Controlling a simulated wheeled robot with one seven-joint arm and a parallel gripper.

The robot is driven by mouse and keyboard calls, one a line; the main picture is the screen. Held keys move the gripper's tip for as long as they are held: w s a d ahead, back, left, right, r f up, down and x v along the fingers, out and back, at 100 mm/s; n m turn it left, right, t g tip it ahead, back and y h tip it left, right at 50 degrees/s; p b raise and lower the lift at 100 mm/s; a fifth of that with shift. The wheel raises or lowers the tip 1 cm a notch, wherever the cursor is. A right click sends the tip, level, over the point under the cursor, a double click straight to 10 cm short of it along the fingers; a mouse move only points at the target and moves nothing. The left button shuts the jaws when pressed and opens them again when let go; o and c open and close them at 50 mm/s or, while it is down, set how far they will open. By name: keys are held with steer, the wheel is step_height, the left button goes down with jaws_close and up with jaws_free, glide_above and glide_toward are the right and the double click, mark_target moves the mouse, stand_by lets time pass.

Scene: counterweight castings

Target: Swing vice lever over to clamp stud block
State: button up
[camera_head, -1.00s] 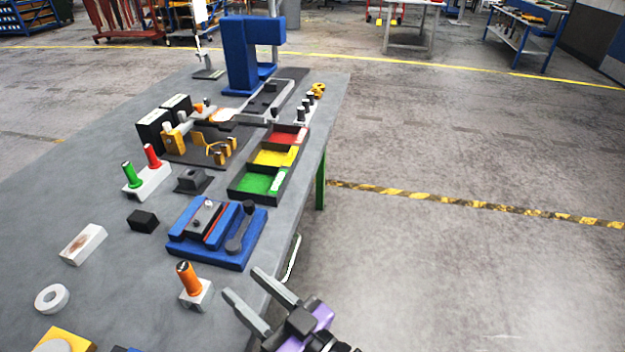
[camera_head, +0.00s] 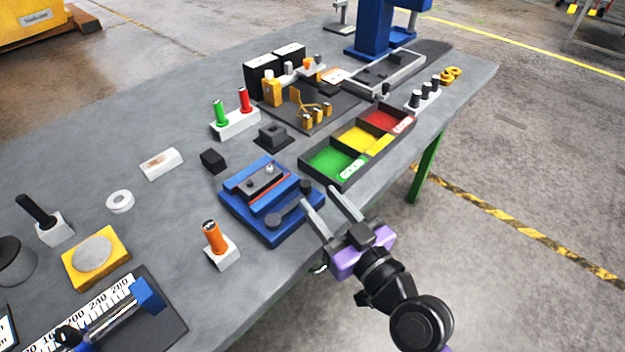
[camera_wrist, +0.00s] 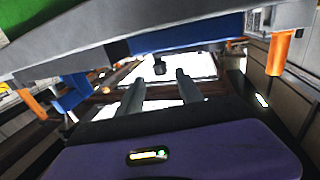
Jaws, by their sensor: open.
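The blue vice (camera_head: 232,202) sits near the table's front edge. A grey stud block (camera_head: 252,186) with small studs on top sits between its jaws, beside a thin red strip. The dark vice lever (camera_head: 289,206) lies along the vice's right side, with a round end near the front and a knob at the far end. My gripper (camera_head: 320,196) is open and empty, just right of the lever at the table edge, apparently apart from it. In the wrist view both fingers of my gripper (camera_wrist: 160,77) stand apart with nothing between them. I cannot clearly make out the lever there.
A three-part tray (camera_head: 345,184) with green, yellow and red compartments stands just behind the vice. An orange-handled tool in a white block (camera_head: 222,253) stands in front-left. A small black block (camera_head: 213,161) lies behind the vice. Open floor lies right of the table.

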mark_target(309, 188)
steer(key=p+x, duration=0.1)
steer(key=x, duration=0.5)
jaws_close()
stand_by(1.4)
